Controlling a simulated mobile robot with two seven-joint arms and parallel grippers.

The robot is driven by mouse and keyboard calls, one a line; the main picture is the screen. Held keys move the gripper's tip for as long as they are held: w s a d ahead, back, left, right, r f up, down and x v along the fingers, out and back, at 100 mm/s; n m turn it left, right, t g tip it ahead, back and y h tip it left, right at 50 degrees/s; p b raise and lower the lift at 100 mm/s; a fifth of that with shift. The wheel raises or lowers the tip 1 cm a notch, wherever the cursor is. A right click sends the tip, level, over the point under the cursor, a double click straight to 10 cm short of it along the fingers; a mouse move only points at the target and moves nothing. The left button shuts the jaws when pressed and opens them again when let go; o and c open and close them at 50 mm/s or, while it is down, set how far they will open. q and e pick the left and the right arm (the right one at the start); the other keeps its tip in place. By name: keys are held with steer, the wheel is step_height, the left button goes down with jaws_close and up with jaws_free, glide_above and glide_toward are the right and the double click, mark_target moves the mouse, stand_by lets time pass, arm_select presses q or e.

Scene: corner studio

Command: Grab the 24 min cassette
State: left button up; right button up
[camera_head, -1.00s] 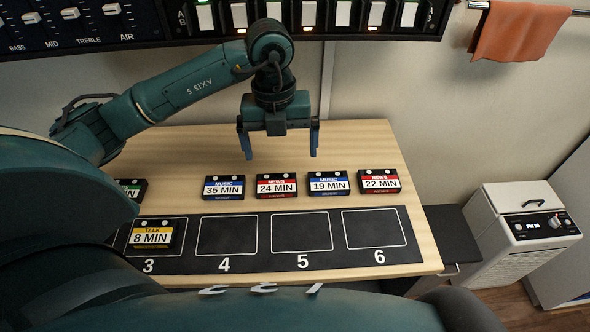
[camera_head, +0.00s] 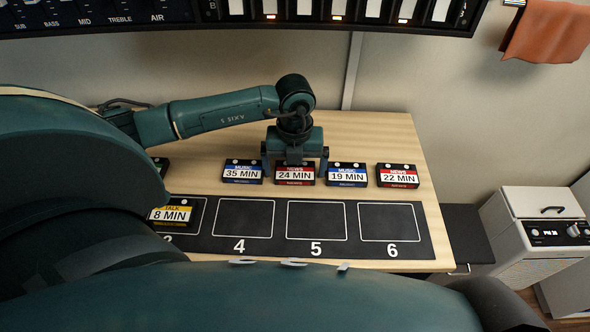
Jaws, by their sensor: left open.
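The 24 min cassette (camera_head: 295,176) has a red NEWS label and lies on the wooden table in a row of cassettes. My left gripper (camera_head: 295,170) is open directly over it, pointing down, with one finger at each side of the cassette. The fingers seem to reach down close to the cassette's height; I cannot tell if they touch it. The gripper body hides the cassette's far edge. My right gripper is not in view.
The blue 35 min cassette (camera_head: 242,172) and blue 19 min cassette (camera_head: 347,175) lie close on either side. The red 22 min cassette (camera_head: 397,176) is further right. The yellow 8 min cassette (camera_head: 171,214) sits on the black numbered mat (camera_head: 275,248); slots 4, 5 and 6 are empty.

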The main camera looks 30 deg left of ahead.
arm_select(q)
steer(key=shift+f, duration=0.4)
steer(key=shift+c, duration=0.2)
steer(key=c, duration=0.8)
steer(key=shift+r, duration=0.1)
steer(key=shift+c, duration=0.2)
